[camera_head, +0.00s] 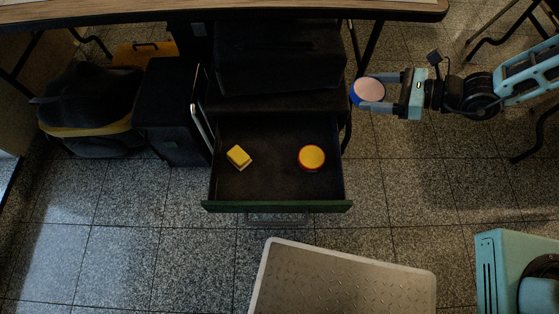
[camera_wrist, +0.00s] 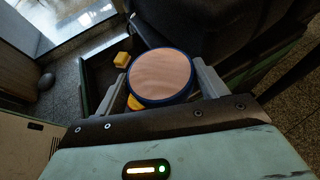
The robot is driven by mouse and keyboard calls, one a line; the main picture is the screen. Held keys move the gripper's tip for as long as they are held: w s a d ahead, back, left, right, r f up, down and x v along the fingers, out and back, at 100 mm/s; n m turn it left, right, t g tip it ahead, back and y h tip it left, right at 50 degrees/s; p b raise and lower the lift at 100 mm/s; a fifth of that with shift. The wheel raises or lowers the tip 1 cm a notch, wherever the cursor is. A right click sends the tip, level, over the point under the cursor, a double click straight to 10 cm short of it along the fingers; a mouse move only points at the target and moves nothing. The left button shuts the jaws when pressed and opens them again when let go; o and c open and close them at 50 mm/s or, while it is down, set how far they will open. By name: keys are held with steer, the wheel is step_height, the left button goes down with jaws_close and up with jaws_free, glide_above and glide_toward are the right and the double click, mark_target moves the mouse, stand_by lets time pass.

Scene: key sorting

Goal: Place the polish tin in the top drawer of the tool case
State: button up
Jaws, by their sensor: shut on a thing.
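The polish tin, round with a blue rim and a pinkish top (camera_head: 369,90), is held between the fingers of my gripper (camera_head: 384,92). It fills the middle of the wrist view (camera_wrist: 161,74), with a finger on each side. The dark tool case (camera_head: 280,55) has a drawer (camera_head: 278,206) pulled out, with a green front edge. In the head view the held tin shows to the right of the drawer's back part. A yellow block (camera_head: 239,156) and a yellow round tin with a red rim (camera_head: 311,157) lie in the drawer. The held tin partly hides the yellow one in the wrist view (camera_wrist: 135,103).
A table edge (camera_head: 200,10) runs above the case. A dark box (camera_head: 172,110) and a dark bag (camera_head: 88,105) stand to the left. A metal step plate (camera_head: 340,285) is in front. The drawer floor between and around its two objects is bare.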

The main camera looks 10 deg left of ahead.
steer(key=s+a+f+n+g+b, duration=0.2)
steer(key=s+a+f+g+b, duration=0.15)
steer(key=a+f+b, duration=0.45)
steer(key=n+g+b, duration=0.1)
steer(key=n+b, duration=0.1)
steer(key=b, duration=0.8)
glide_above(280, 161)
step_height(280, 161, down, 10)
steer(key=b, duration=0.5)
steer(key=shift+a+b, duration=0.1)
steer(key=shift+b, duration=0.2)
steer(key=shift+f, duration=0.1)
steer(key=shift+f+b, duration=0.35)
steer(key=shift+f, duration=0.15)
steer(key=o, duration=1.3)
steer(key=shift+g, duration=0.25)
